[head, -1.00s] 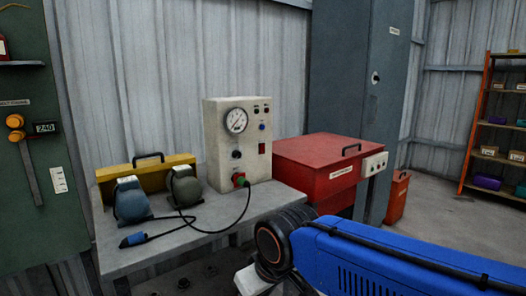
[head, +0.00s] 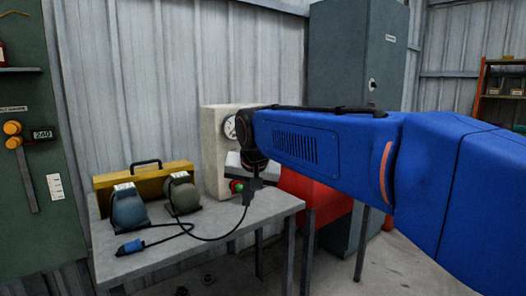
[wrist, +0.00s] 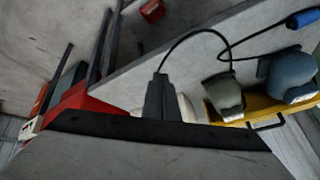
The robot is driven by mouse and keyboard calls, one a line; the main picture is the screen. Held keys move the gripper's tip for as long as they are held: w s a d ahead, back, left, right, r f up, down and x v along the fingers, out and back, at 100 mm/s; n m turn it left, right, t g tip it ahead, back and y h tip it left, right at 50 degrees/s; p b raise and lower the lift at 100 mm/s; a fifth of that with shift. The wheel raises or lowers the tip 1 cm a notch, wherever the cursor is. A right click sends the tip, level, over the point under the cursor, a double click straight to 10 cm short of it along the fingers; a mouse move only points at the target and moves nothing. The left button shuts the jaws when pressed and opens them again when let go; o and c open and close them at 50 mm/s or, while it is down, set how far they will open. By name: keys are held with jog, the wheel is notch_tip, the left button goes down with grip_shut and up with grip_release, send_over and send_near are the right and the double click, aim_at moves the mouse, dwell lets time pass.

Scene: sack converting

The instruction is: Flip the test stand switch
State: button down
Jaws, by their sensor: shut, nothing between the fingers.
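The test stand (head: 213,150) is a cream box at the back of the grey bench. Its gauge (head: 230,127) shows at the left of its front panel. My arm covers most of the panel, including the small buttons and the red switch, so the switch's position cannot be seen. A green-and-red connector (head: 237,186) shows low on the panel. My gripper (head: 248,203) is shut and empty, pointing down in front of the stand. In the wrist view its dark closed fingers (wrist: 160,78) stand over the bench, with a cream part of the stand (wrist: 187,108) just behind.
Two motor-like units, blue-grey (head: 129,208) and olive (head: 183,194), stand on the bench (head: 215,236) at left. A yellow case (head: 110,184) is behind them. A black cable (head: 215,238) loops near my gripper. A red box (head: 318,205) is at right under my arm.

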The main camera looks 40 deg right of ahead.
jog(key=w+d+r+m+h, duration=0.1)
jog(key=w+d+r+m, duration=0.3)
jog(key=d, duration=0.5)
jog(key=w+d+r+m+h, duration=0.1)
jog(key=w+d+r+m, duration=0.3)
jog(key=w+d+r, duration=0.4)
jog(key=shift+w+d+r+h, duration=0.4)
jog(key=shift+w+d, duration=0.15)
jog(key=shift+d, duration=0.3)
jog(key=shift+f, duration=0.1)
jog(key=w+d+f, duration=0.4)
jog(key=w+f, duration=0.3)
jog(key=w, duration=0.2)
